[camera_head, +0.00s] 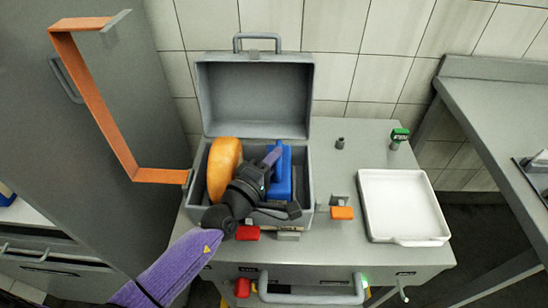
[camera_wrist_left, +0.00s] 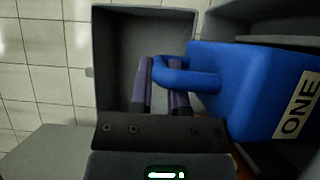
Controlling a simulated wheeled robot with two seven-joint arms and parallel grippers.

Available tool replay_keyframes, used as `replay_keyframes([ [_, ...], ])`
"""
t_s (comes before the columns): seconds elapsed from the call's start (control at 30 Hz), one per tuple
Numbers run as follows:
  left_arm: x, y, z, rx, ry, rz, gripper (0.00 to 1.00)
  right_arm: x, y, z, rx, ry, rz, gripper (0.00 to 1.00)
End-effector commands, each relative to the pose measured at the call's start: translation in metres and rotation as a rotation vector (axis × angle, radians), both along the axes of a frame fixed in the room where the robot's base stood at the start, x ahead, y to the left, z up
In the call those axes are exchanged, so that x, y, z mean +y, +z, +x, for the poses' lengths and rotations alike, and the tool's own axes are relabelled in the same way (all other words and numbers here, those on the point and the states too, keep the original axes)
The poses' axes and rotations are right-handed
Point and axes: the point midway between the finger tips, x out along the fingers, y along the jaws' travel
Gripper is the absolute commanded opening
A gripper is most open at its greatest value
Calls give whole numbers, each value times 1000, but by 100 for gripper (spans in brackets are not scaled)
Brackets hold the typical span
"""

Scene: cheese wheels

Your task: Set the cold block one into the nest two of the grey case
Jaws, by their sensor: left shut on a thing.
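The grey case (camera_head: 205,200) stands on the grey counter with its lid (camera_head: 254,98) open and tilted back. An orange cheese wheel (camera_head: 221,168) stands on edge in its left part. The blue cold block (camera_head: 284,178), labelled ONE, is at the right part of the case; it also shows in the left wrist view (camera_wrist_left: 245,85). My left gripper (camera_head: 274,157) is shut on the block's loop handle, its fingers on that loop in the wrist view (camera_wrist_left: 161,85). My arm hides much of the case's inside, and I cannot tell whether the block touches the floor. Nest marks are hidden.
A white tray (camera_head: 402,202) lies empty on the right of the counter. A green-topped stamp-like object (camera_head: 399,136) and a small dark knob (camera_head: 340,142) are behind it. An orange bracket (camera_head: 95,95) rises at left.

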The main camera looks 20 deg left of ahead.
Motion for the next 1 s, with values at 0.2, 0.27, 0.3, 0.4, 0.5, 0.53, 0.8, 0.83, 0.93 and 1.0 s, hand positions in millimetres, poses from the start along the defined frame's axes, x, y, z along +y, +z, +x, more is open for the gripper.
replay_keyframes([
  [0.2, 0, -2, 0, -4, 1, -1, 0, 0, -3, -1, 2, 0, 0, 0],
  [0.27, 0, -3, 0, -3, 1, -1, 0, 0, -4, -1, 2, 0, 0, 0],
  [0.3, 0, -3, 0, -4, 1, -1, 22, 0, -4, -1, 2, 0, 0, 0],
  [0.4, 0, -3, 0, -3, 1, -1, 43, 0, -3, -1, 2, 0, 0, 0],
  [0.5, 0, -3, 0, -2, 0, -1, 61, 0, -3, -1, 2, 0, 0, 0],
  [0.53, 0, -3, 0, -2, 0, -1, 61, 0, -3, -1, 2, 0, 0, 0],
  [0.8, 2, -5, -5, 4, 0, 2, 61, 0, -2, 0, 1, -1, 0, 0],
  [0.83, 3, -5, -9, 4, -1, 2, 61, 0, -1, 0, 1, -1, 0, 0],
  [0.93, 7, -4, -26, 4, -2, 2, 61, 0, 3, 0, -1, 0, -1, 0],
  [1.0, 11, -5, -41, 4, -1, 3, 61, 0, 5, 1, -2, 0, -1, 0],
])
